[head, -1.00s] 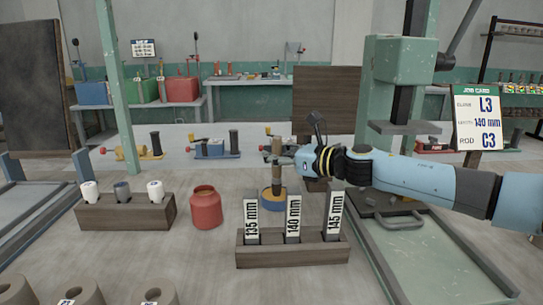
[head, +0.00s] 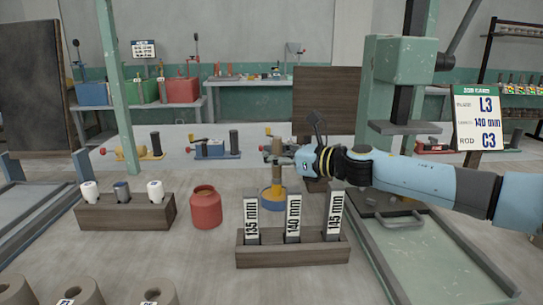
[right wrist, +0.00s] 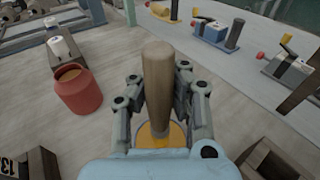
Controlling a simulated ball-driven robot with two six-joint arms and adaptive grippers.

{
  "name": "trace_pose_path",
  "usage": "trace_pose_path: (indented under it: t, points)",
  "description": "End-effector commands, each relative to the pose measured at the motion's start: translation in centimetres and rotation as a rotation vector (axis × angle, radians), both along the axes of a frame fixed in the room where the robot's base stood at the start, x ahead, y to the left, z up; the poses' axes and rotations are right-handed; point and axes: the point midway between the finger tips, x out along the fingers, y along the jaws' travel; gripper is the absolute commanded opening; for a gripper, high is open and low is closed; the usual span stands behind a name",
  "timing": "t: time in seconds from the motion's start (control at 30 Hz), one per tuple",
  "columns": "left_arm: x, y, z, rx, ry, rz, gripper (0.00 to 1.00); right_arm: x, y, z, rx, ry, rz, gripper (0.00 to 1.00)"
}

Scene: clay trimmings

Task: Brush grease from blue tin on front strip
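The blue tin (head: 264,197) stands on the table behind the length-strip rack, with yellow grease inside; its yellow top also shows in the right wrist view (right wrist: 174,138). A brush with a wooden handle (right wrist: 157,85) stands upright with its lower end in the tin. My right gripper (head: 278,160) reaches in from the right at the handle. In the right wrist view its fingers lie close against both sides of the handle and look shut on it. Three upright strips stand in the rack, marked 135 mm (head: 251,218), 140 mm (head: 293,217) and 145 mm (head: 335,213). My left gripper is not in view.
The wooden strip rack (head: 292,255) is in front of the tin. A red pot (head: 205,207) and a wooden block (head: 125,213) with several rollers stand left. Clay rings (head: 80,292) are at the front left. A green press (head: 398,75) and job card (head: 478,118) are right.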

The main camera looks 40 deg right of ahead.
Motion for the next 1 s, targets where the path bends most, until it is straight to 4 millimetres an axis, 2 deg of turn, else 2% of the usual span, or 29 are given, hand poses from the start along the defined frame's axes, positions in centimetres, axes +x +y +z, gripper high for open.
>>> trace_pose_path:
  t: [0.17,0.83,1.0]
  points:
    - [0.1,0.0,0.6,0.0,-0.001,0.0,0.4,-0.1,0.0,0.5,0.001,0.002,0.0,0.0]
    - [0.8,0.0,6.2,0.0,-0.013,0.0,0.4,0.0,0.0,6.6,0.0,0.0,0.0,0.0]
    - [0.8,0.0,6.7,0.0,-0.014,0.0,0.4,0.0,0.0,7.1,0.0,0.001,0.0,0.0]
